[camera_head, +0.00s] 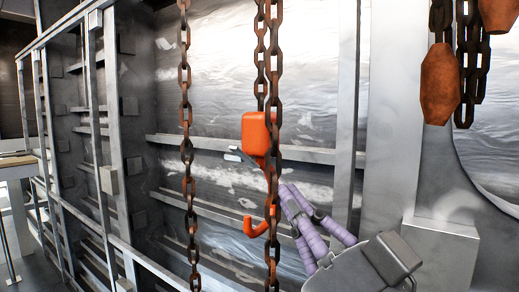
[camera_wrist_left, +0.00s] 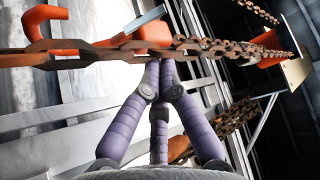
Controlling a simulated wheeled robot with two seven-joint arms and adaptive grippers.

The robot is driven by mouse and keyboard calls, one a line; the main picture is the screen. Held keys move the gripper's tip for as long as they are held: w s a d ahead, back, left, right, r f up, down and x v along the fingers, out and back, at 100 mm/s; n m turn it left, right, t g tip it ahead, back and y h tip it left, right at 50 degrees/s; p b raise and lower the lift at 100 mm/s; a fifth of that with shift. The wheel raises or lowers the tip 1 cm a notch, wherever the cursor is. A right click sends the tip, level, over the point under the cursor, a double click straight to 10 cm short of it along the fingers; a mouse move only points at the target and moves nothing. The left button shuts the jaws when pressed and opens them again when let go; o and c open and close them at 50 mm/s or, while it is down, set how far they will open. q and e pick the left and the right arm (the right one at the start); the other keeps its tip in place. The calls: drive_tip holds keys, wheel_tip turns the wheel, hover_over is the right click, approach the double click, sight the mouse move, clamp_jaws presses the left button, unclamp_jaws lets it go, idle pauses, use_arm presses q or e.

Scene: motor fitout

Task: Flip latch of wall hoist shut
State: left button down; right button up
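The wall hoist hangs in the head view as an orange block (camera_head: 256,133) with an orange hook (camera_head: 262,222) below it. A small grey latch (camera_head: 238,156) sticks out from the block's lower left. In the left wrist view the block (camera_wrist_left: 153,34), latch (camera_wrist_left: 143,20) and hook (camera_wrist_left: 45,28) lie beyond the chain. My left gripper (camera_head: 288,190) has purple fingers and is right of and below the block. Its fingertips (camera_wrist_left: 159,66) are together, with nothing visible between them, close to the chain. Contact with the chain cannot be told. My right gripper is not in view.
A rusty chain (camera_head: 274,180) runs down in front of the hoist, and another chain (camera_head: 187,150) hangs left of it. More chains and a rusty weight (camera_head: 440,85) hang at upper right. A metal frame wall with rails (camera_head: 110,130) stands behind at left.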

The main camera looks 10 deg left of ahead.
sight(255, 150)
use_arm(q)
drive_tip(key=p+x, duration=0.2)
drive_tip(key=x, duration=0.7)
drive_tip(key=shift+p, duration=0.3)
drive_tip(key=shift+w+a+r, duration=0.3)
drive_tip(key=shift+w, duration=0.05)
